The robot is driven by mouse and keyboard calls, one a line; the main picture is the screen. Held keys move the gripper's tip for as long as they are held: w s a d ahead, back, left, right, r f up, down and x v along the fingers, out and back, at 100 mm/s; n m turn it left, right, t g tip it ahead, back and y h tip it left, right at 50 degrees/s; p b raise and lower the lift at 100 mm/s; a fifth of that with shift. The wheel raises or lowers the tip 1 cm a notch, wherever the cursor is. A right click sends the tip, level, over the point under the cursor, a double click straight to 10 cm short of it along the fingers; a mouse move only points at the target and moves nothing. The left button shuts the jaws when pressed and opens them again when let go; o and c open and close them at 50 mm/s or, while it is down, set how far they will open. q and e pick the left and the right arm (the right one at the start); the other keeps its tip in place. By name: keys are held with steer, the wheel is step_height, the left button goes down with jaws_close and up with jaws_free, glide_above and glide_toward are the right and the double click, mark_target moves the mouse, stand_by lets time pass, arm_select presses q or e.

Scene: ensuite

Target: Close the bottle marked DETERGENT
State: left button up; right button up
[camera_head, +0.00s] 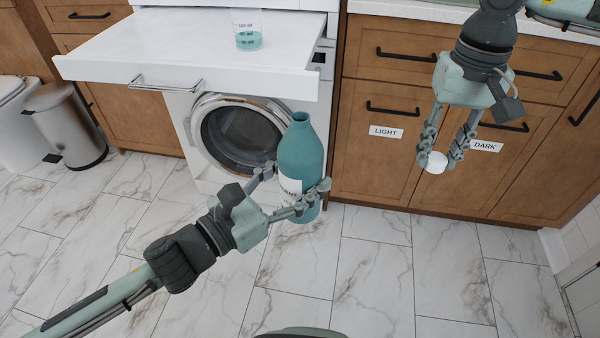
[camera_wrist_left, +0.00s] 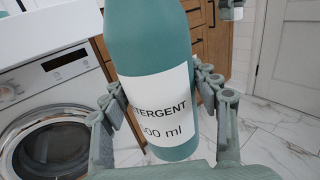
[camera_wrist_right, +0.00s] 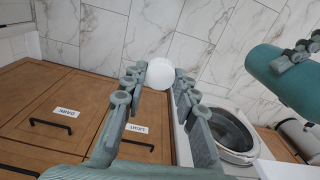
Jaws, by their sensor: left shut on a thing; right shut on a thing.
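The teal detergent bottle (camera_head: 301,150) is upright with its neck open and no cap on it. My left gripper (camera_head: 296,190) is shut around the bottle's body and holds it in front of the washing machine. In the left wrist view the bottle (camera_wrist_left: 150,45) shows its white label, partly reading "TERGENT". The cap also shows between the fingertips in the right wrist view (camera_wrist_right: 159,74), with the bottle (camera_wrist_right: 285,75) off to the right.
A measuring cup (camera_head: 248,38) with teal liquid stands on the white pull-out shelf (camera_head: 150,45) above the washing machine (camera_head: 240,135). Wooden drawers labelled LIGHT (camera_head: 386,132) and DARK (camera_head: 485,145) are behind my right gripper. A bin (camera_head: 65,125) stands at left. The tiled floor is clear.

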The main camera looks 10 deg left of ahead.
steer(key=w+a+r, duration=0.1)
steer(key=a+r, duration=0.7)
steer(key=a, duration=0.3)
step_height(320, 180, up, 8)
glide_above(300, 116)
steer(key=shift+f+n, duration=0.2)
steer(key=shift+n, duration=0.2)
steer(key=shift+f, duration=0.1)
steer(key=shift+f, duration=1.95)
steer(key=shift+f, duration=0.1)
steer(key=shift+f, duration=0.8)
steer(key=shift+f, duration=0.55)
